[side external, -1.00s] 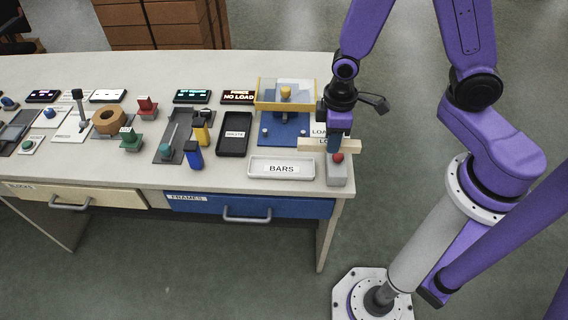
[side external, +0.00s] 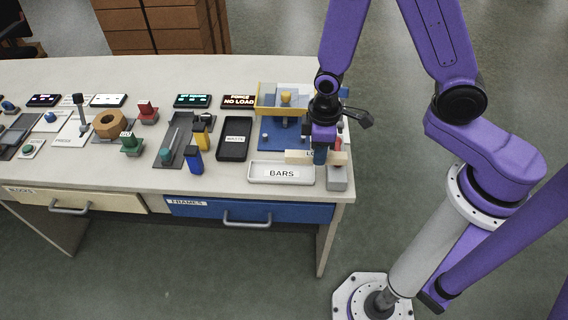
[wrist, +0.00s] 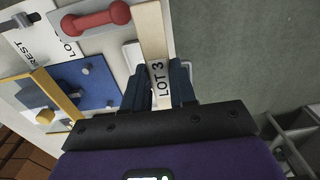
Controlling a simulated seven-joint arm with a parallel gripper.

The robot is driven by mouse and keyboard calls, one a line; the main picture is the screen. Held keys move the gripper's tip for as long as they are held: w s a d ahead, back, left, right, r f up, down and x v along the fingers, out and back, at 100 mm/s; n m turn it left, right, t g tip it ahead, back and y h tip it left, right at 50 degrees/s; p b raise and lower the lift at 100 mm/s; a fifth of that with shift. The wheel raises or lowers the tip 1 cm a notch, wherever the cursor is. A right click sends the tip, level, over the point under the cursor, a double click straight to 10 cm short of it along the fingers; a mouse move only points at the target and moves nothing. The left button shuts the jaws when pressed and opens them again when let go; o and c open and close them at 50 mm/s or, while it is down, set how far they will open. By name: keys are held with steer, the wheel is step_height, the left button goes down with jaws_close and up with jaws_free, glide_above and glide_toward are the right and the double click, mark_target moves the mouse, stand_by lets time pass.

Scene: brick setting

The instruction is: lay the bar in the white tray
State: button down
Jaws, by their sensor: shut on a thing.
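The bar (side external: 298,156) is a pale cream stick held roughly level. In the wrist view the bar (wrist: 150,28) carries the print "LOT 3" and runs between the fingers. My gripper (side external: 320,158) is shut on it; its dark blue fingers (wrist: 160,84) clasp the bar's sides. The white tray (side external: 253,179), labelled BARS, lies near the table's front edge. In the side view the bar's left end overlaps the tray's right back corner, apparently above it. The tray's inside looks empty of bars.
A dark WASTE tray (side external: 235,153) is to the left. The table's right edge is close.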

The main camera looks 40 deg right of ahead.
steer(key=w+a+f, duration=0.1)
steer(key=w+f, duration=0.3)
steer(key=w, duration=0.1)
steer(key=w+a+f, duration=0.1)
steer(key=w+f, duration=0.1)
steer(key=w, duration=0.1)
steer(key=shift+a+f, duration=0.3)
steer(key=shift+f, duration=0.05)
steer(key=shift+w+a+f, duration=0.15)
steer(key=shift+w+f, duration=0.35)
steer(key=shift+f, duration=1.7)
steer(key=c, duration=1.2)
jaws_free()
steer(key=shift+f, duration=0.1)
